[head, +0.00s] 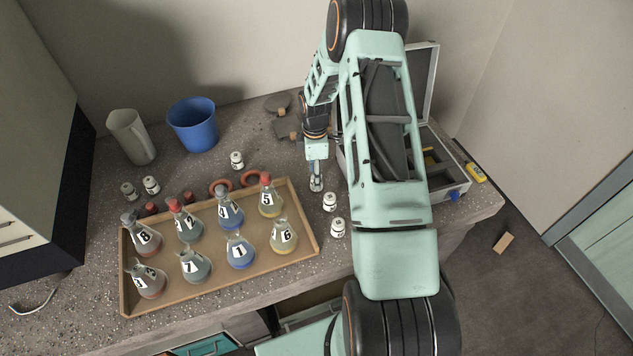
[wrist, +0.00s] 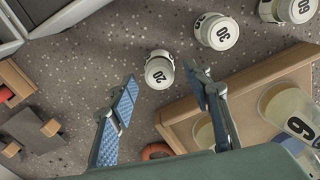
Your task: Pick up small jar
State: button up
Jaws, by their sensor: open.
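Several small white jars with dark numbers stand on the speckled bench. In the wrist view, one jar labelled 20 (wrist: 159,72) appears between my fingertips. A jar labelled 30 (wrist: 216,32) stands to its upper right, with another jar (wrist: 299,9) at the top right edge. My gripper (wrist: 160,80) is open and empty, its two blue-padded fingers apart. In the head view my gripper (head: 316,186) hangs down right of the tray. Two jars stand near it, one (head: 330,201) close by and another (head: 337,228) lower. More jars (head: 237,160) (head: 151,185) stand left.
A wooden tray (head: 316,252) with several numbered flasks fills the bench centre-left. A blue bucket (head: 193,125) and a pitcher (head: 131,137) stand behind. An open case (head: 457,185) is at right, partly hidden by my arm. Orange rings (head: 250,178) lie behind the tray.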

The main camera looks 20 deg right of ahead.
jog(key=shift+f, duration=0.1)
grip_shut()
dwell(0.3)
